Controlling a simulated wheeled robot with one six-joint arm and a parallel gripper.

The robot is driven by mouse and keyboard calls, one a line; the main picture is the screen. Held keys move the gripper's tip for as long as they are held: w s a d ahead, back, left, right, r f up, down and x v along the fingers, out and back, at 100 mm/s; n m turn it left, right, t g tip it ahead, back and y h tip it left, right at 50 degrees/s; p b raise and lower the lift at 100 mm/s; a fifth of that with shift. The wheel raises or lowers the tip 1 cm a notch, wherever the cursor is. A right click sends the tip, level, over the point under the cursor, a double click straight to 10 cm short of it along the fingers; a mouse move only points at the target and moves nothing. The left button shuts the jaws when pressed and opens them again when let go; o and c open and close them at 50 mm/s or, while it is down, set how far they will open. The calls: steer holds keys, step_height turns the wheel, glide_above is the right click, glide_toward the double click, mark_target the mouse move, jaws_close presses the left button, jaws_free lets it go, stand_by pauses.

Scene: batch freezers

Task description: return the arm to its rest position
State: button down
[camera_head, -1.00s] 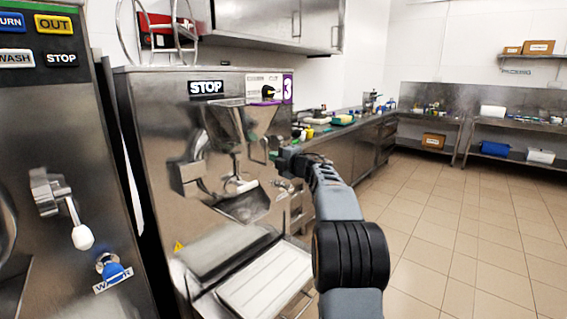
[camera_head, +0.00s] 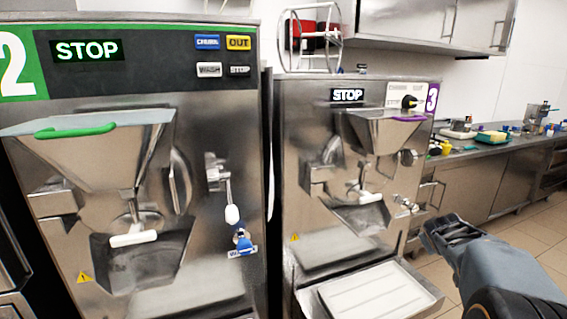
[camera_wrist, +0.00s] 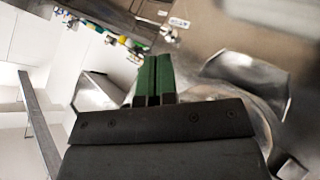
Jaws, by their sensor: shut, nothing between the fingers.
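My gripper (camera_head: 432,240) is at the right of the head view, in front of and to the right of the lower part of freezer 3 (camera_head: 300,200). My arm reaches in from the lower right corner. In the wrist view the two green fingers (camera_wrist: 154,78) lie side by side, shut with nothing between them. The steel chute and round front of a machine (camera_wrist: 240,80) show behind the fingers, apart from them as far as I can tell.
Freezer 2 (camera_head: 90,220) stands at the left. A white tray (camera_head: 375,298) sits low in front of freezer 3. A steel counter (camera_head: 500,160) with small items (camera_head: 492,137) runs along the right wall. Tiled floor (camera_head: 545,240) is open at the right.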

steer(key=s+a+m+g+y+p, duration=0.3)
steer(key=s+a+g+y+p, duration=0.25)
steer(key=s+a, duration=1.25)
steer(key=s+a+r+n+p, duration=0.1)
steer(key=s+a+r+p, duration=0.2)
steer(key=a+r+p, duration=0.2)
steer(key=shift+s+a+r+y, duration=0.15)
steer(key=shift+s+a+y, duration=0.25)
steer(key=shift+a, duration=0.95)
steer(key=shift+t, duration=0.25)
